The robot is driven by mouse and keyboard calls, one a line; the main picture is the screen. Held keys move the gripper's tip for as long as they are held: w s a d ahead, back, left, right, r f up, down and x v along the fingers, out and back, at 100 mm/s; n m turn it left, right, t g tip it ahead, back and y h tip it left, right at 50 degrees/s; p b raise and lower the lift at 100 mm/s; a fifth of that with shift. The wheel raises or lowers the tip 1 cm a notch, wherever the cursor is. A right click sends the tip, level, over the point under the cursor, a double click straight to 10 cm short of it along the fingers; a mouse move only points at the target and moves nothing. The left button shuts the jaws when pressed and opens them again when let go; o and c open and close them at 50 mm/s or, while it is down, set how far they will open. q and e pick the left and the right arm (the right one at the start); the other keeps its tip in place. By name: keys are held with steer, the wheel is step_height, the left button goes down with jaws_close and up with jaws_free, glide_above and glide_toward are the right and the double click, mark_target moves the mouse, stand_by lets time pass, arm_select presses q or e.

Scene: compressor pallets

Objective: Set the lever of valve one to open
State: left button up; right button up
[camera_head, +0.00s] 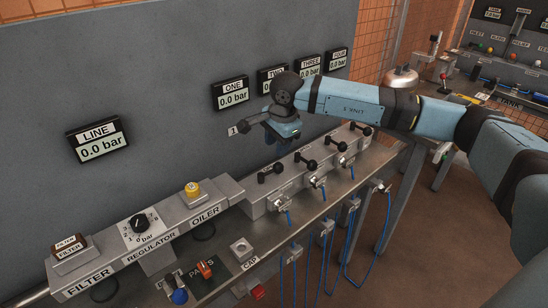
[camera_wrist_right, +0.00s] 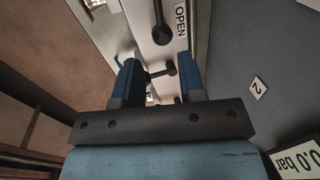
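The lever of valve one (camera_head: 270,173) is a black bar with a ball end at the near left of the grey valve bank (camera_head: 254,204) in the head view. It lies along the bank. My right gripper (camera_head: 281,147) is above the bank, near the first two levers, apart from them as far as I can see. In the right wrist view its two blue fingers (camera_wrist_right: 157,80) are spread with nothing gripped. A black lever (camera_wrist_right: 160,72) shows in the gap beyond them; which valve it belongs to I cannot tell. My left gripper is not in view.
More black levers (camera_head: 307,161) stand along the bank. An OPEN label (camera_wrist_right: 181,20) shows in the right wrist view. The display ONE (camera_head: 232,92) on the grey wall reads 0.0 bar. Blue hoses (camera_head: 326,262) hang below the bench.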

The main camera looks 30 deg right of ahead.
steer(key=shift+s+d+r, duration=0.1)
steer(key=shift+s+r, duration=0.15)
steer(key=shift+r, duration=0.85)
steer(key=shift+s+d+r, duration=0.1)
steer(key=shift+s+r, duration=0.1)
steer(key=shift+r, duration=0.85)
